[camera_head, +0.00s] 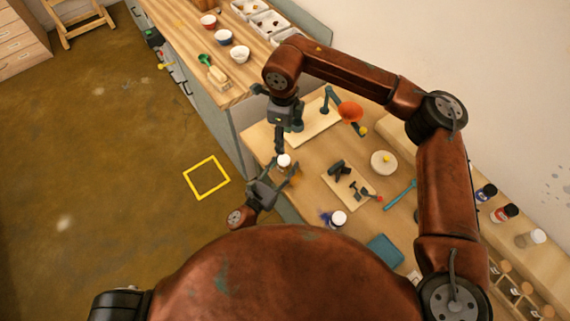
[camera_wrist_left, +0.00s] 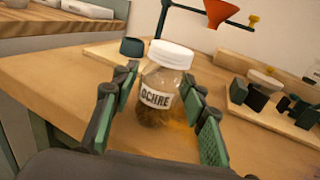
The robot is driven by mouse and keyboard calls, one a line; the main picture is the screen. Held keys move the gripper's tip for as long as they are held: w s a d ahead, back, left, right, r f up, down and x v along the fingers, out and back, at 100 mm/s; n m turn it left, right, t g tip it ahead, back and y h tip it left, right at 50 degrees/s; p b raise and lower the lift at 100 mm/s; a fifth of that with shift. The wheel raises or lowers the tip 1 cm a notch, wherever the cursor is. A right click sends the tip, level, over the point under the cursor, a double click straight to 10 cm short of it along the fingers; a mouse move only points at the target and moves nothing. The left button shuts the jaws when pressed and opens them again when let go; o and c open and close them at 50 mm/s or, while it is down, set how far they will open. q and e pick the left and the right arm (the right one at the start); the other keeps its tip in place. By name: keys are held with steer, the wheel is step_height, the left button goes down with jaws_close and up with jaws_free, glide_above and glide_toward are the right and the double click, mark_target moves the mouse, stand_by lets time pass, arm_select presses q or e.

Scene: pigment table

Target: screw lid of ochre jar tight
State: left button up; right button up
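The ochre jar (camera_wrist_left: 157,98) is clear glass with a label reading OCHRE, dark contents and a white lid (camera_wrist_left: 172,54) seated on top. It stands upright near the front edge of the table. In the head view its white lid (camera_head: 284,160) shows just beyond my left gripper (camera_head: 272,179). The fingers of my left gripper (camera_wrist_left: 160,95) lie against both sides of the jar, shut on its body below the lid. My right gripper (camera_head: 279,143) points down above and behind the lid, apart from it as far as I can see. Its finger opening is hard to make out.
A funnel stand with an orange funnel (camera_head: 350,112) stands behind. A small board with dark tools (camera_head: 347,187), a round pale dish (camera_head: 384,163) and another white-lidded jar (camera_head: 338,219) are to the right. Ochre-coloured powder (camera_wrist_left: 184,135) lies beside the jar.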

arm_select(q)
steer(key=shift+o, duration=1.3)
steer(key=v, duration=1.2)
